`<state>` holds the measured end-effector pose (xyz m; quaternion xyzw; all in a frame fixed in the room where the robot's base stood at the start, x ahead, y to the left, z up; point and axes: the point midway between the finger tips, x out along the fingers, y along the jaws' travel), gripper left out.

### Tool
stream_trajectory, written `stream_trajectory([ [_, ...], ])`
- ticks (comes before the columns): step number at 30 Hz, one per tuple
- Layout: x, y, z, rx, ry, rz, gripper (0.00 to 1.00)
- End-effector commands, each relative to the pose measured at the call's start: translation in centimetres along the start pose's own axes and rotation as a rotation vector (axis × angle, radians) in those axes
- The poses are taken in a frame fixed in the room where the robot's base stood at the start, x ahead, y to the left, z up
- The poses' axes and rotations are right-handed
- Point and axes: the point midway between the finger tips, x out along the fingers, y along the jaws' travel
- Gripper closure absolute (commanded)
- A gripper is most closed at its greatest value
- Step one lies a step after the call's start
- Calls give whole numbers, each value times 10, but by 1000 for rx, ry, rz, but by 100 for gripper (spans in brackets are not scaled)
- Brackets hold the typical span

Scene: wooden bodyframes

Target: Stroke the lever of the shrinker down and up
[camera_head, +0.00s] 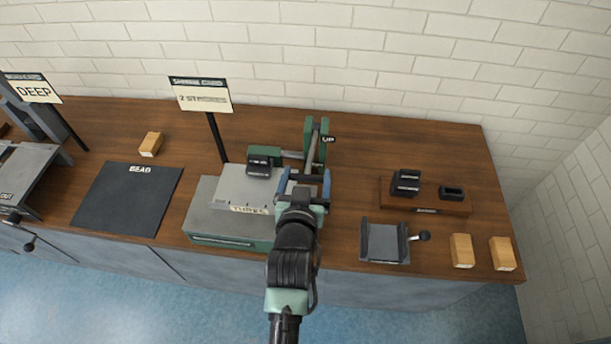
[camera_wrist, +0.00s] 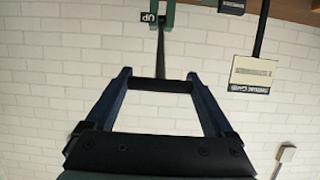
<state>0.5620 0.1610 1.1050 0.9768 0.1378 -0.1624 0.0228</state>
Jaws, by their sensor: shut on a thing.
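The shrinker is a green and grey machine (camera_head: 235,242) on the wooden bench, with a "THREE" label on its front block and two green uprights (camera_head: 308,140) behind. Its lever shows in the wrist view as a thin dark rod (camera_wrist: 160,45) ending in a black crossbar grip (camera_wrist: 160,86). My gripper (camera_head: 305,179) has blue fingers, one at each end of that crossbar, and is shut on it. In the wrist view my gripper (camera_wrist: 160,84) spans the crossbar. An "UP" tag (camera_head: 328,139) sits by the uprights. My arm hides part of the machine.
A sign (camera_head: 201,95) on a post stands behind the shrinker. A black "BEAD" mat (camera_head: 128,200) lies left, with a wooden block (camera_head: 150,144) behind it. Right are a wooden rack (camera_head: 425,205) with black pieces, a dark fixture (camera_head: 385,242) and two wooden blocks (camera_head: 462,250). A brick wall closes the back.

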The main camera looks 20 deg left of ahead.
Motion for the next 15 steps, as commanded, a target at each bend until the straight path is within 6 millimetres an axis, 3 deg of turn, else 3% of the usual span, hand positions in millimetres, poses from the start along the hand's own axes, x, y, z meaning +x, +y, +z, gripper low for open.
stream_trajectory([
  [1,-1,0,-17,0,-19,0,100],
  [15,23,0,-88,0,-13,-1,100],
])
